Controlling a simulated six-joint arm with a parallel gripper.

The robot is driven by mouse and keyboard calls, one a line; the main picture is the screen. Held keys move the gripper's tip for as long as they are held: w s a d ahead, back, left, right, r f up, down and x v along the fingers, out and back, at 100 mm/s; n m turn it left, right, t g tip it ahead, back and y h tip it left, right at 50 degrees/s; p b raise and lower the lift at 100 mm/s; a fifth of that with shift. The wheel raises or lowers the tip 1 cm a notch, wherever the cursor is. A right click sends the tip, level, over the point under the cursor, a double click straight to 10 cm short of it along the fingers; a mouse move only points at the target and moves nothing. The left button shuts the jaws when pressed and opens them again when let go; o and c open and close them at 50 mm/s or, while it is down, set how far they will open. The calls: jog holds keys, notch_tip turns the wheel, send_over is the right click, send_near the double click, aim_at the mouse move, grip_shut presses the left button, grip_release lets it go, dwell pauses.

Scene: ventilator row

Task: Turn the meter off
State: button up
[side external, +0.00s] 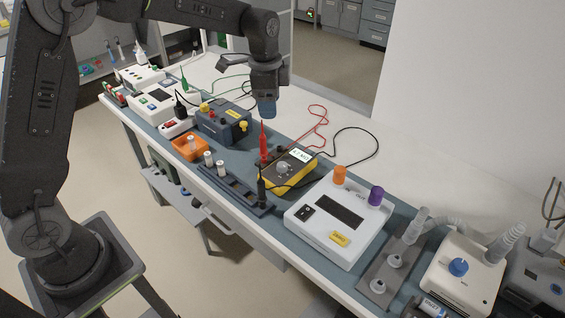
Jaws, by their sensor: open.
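The meter (268,177) is a yellow-edged multimeter with a dark face, lying on the blue-grey bench mat. Its pale display (300,155) is lit and shows dark characters, too small to read surely. A round grey dial (282,168) sits on its face; its pointer setting cannot be made out. My gripper (266,113) points down above the bench, behind and left of the meter in the picture, apart from it. It is open, with nothing seen in it. The red probe (263,138) stands upright below it, and the black probe (262,190) stands at the meter's near left.
Red and black leads loop behind the meter. A white device (335,245) with orange and purple knobs stands to its right. A blue box (222,124) with yellow knobs and an orange tray (180,152) are to its left. The white bench behind is mostly clear.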

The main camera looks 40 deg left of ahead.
aim_at(282, 164)
jog(key=w+f+m, duration=0.1)
jog(key=f, duration=0.6)
jog(key=w+f+g, duration=0.1)
jog(key=w+f, duration=0.1)
jog(key=f, duration=0.5)
jog(key=w+f+m, duration=0.1)
jog(key=f, duration=0.7)
jog(key=shift+w+m, duration=0.2)
jog(key=shift+m, duration=0.1)
jog(key=shift+c, duration=0.2)
jog(key=c, duration=0.9)
